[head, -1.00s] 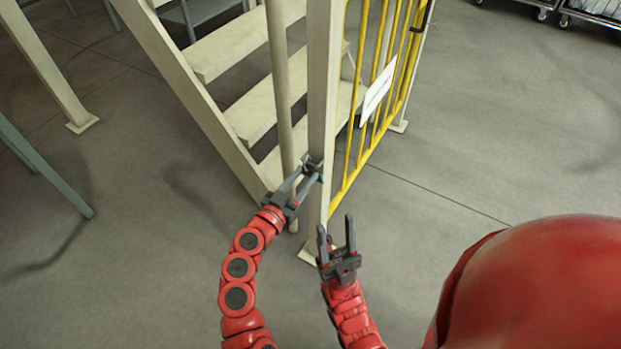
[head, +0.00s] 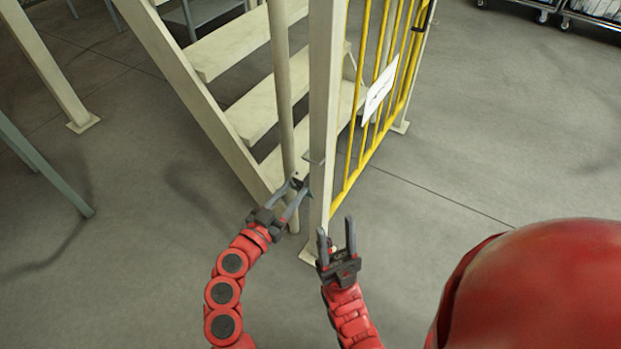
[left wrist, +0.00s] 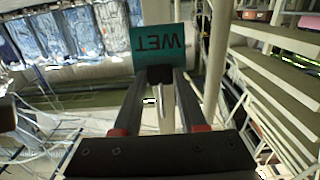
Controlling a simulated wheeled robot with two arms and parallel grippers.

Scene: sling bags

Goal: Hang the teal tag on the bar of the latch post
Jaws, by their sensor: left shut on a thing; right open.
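The teal tag (left wrist: 158,40) reads "WET" upside down in the left wrist view. My left gripper (left wrist: 160,75) is shut on its edge. In the head view only a small teal sliver (head: 309,194) shows at the tips of my left gripper (head: 301,184), just left of the latch post (head: 322,110). A short bar (head: 314,159) sticks out from the post, a little higher in the picture than the tips. The tag looks apart from the bar. My right gripper (head: 336,230) is open and empty near the post's foot.
A yellow gate (head: 370,130) with a white sign (head: 379,94) stands right of the post. Pale stairs (head: 262,108) with a round upright (head: 281,90) stand behind and left. The grey floor (head: 470,150) on the right is clear.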

